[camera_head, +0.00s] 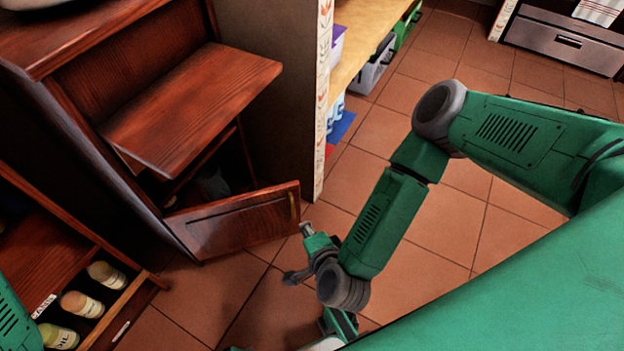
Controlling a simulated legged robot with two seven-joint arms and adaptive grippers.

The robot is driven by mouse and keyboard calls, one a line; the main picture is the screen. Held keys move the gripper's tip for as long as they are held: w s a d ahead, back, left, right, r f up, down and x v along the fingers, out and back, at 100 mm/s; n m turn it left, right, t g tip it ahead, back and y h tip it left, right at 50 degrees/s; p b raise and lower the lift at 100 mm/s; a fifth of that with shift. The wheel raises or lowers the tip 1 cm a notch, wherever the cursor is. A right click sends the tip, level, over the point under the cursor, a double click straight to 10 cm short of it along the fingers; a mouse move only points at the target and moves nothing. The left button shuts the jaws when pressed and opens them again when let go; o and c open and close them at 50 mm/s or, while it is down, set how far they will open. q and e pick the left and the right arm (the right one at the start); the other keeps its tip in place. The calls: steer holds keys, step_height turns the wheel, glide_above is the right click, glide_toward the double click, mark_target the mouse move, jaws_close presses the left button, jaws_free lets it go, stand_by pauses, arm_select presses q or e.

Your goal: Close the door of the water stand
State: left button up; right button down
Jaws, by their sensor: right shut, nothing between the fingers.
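The water stand (190,105) is a dark reddish wood cabinet at the upper left, with a board jutting out at mid-height. Its door (235,224) is low on the stand and stands open, swung out over the floor, with a dark opening behind it. My right gripper (306,232) is shut and empty. It is just right of the door's free edge, close to it; I cannot tell whether they touch. My left gripper is not in view.
A wooden rack with several bottles (82,303) stands at the lower left. A wall end (322,110) and a shelf unit (362,38) are right of the stand. A drawer unit (560,40) is at the far right. Tiled floor (430,225) is clear around my right arm.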

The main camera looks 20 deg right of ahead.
steer(key=d+m+h, duration=0.1)
steer(key=d+m, duration=0.1)
steer(key=d, duration=0.1)
steer(key=b, duration=0.4)
glide_toward(298, 189)
step_height(298, 189, down, 4)
steer(key=w, duration=0.2)
steer(key=w+b, duration=0.1)
steer(key=w, duration=0.2)
steer(key=shift+w+d+f+b, duration=0.15)
steer(key=shift+d+f+b, duration=0.1)
steer(key=shift+d+b, duration=0.15)
steer(key=shift+w, duration=0.45)
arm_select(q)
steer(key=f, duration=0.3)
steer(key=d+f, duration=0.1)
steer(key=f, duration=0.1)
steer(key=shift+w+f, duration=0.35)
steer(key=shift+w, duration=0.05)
arm_select(e)
steer(key=shift+r, duration=0.1)
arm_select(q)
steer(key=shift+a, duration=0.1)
arm_select(e)
steer(key=shift+a, duration=0.1)
